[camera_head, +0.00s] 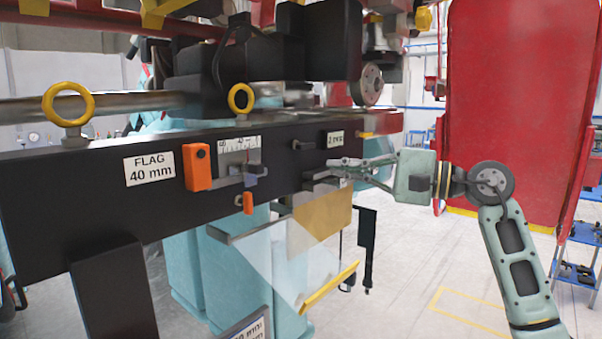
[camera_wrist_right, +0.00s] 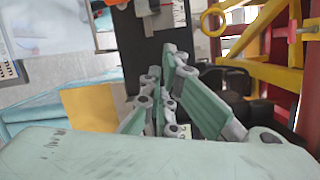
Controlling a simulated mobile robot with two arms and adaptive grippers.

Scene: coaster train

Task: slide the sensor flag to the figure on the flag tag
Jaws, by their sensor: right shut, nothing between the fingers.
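The flag tag (camera_head: 150,168) on the black beam reads "FLAG 40 mm". Right of it are an orange block (camera_head: 198,166) and a small ruled scale (camera_head: 238,143). A small grey sliding piece, seemingly the sensor flag (camera_head: 251,174), sits below the scale, with a small orange tab (camera_head: 248,203) under it. The exact scale reading is too small to tell. My right gripper (camera_head: 334,168) is shut and empty, in front of the beam, right of the flag and apart from it. Its fingers (camera_wrist_right: 168,62) also show in the right wrist view. My left gripper is out of view.
The black beam (camera_head: 60,205) carries yellow lifting eyes (camera_head: 68,104) on top. A "2 mm" tag (camera_head: 334,138) is above my right fingers. A tan plate (camera_head: 322,215) and a yellow-edged clear panel (camera_head: 330,290) hang below. A red panel (camera_head: 515,100) stands at right.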

